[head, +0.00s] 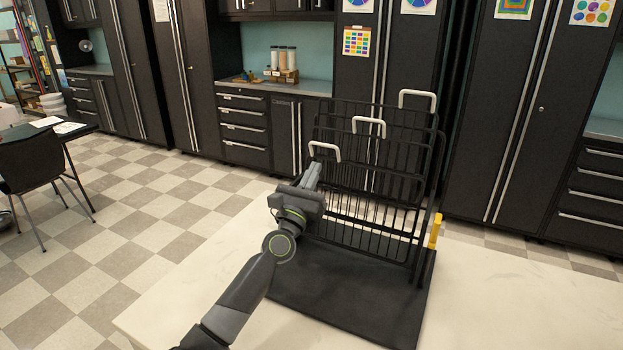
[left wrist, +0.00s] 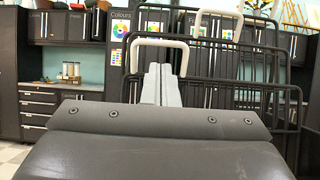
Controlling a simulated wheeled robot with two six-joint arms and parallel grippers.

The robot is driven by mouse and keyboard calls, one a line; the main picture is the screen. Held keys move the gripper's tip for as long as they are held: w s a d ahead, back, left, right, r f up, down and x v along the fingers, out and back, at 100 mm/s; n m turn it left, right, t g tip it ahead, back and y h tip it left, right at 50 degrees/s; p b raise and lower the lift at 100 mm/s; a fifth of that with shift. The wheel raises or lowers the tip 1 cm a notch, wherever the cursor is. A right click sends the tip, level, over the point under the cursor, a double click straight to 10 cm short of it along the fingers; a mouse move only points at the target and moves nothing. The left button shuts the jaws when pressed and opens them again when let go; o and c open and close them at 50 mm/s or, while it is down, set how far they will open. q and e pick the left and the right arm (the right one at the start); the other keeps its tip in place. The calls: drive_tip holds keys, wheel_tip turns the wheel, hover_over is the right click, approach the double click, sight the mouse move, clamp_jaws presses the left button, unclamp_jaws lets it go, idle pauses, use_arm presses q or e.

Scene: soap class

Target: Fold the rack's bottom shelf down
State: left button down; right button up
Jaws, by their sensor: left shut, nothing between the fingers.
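The black wire rack (head: 425,215) stands on a dark mat on the pale table. Its shelves are folded upright, one behind another, each with a white handle. The nearest, lowest handle (head: 324,147) appears to belong to the bottom shelf (head: 345,222); the other handles rise behind it to the right. My left gripper (head: 315,168) is shut and empty, just below and in front of that nearest handle. In the left wrist view its fingers (left wrist: 161,82) overlap the opening of the nearest handle (left wrist: 158,43); I cannot tell whether they pass through it. My right gripper is not in view.
The dark mat (head: 330,290) lies under the rack on the pale table (head: 500,300). A yellow part (head: 436,230) is at the rack's right side. The table is clear to both sides of the mat. Dark cabinets stand beyond it.

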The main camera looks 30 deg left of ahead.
sight(320, 159)
use_arm(q)
drive_tip(key=x, duration=0.4)
drive_tip(key=shift+w, duration=0.3)
drive_tip(key=shift+x, duration=0.8)
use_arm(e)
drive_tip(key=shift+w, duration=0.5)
use_arm(q)
drive_tip(key=shift+s, duration=0.15)
